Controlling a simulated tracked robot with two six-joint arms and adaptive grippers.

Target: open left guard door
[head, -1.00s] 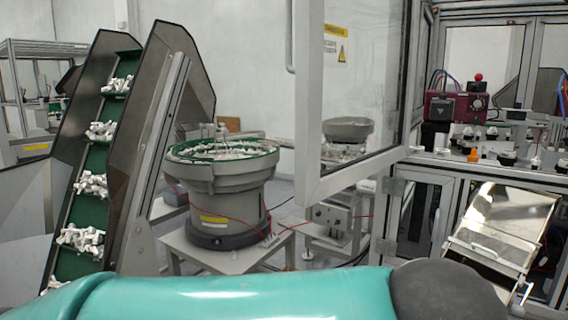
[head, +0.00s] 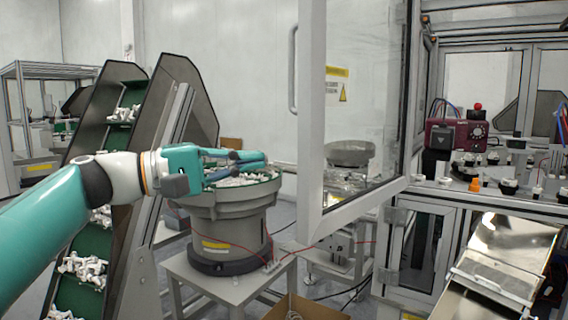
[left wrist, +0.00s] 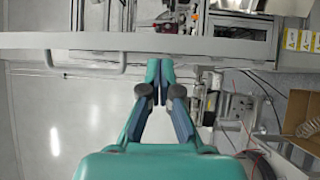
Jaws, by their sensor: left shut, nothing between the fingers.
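The left guard door (head: 312,130) is a clear panel in a grey metal frame. It stands swung out from the machine, left of the machine front in the head view. Its handle (head: 293,70) is a vertical grey bar on the frame's left side. In the left wrist view the door frame (left wrist: 60,41) runs across the upper part, with the handle (left wrist: 97,70) at the left. My left gripper (head: 264,160) is shut and empty, left of the door and below the handle in the head view. Its fingertips (left wrist: 160,66) show close to the frame in the wrist view; contact is unclear.
A bowl feeder (head: 228,222) with white parts stands behind my left gripper. An inclined conveyor (head: 160,110) is at the left. The machine's work area (head: 490,175) is open at the right. A cardboard box (head: 305,308) sits at the bottom.

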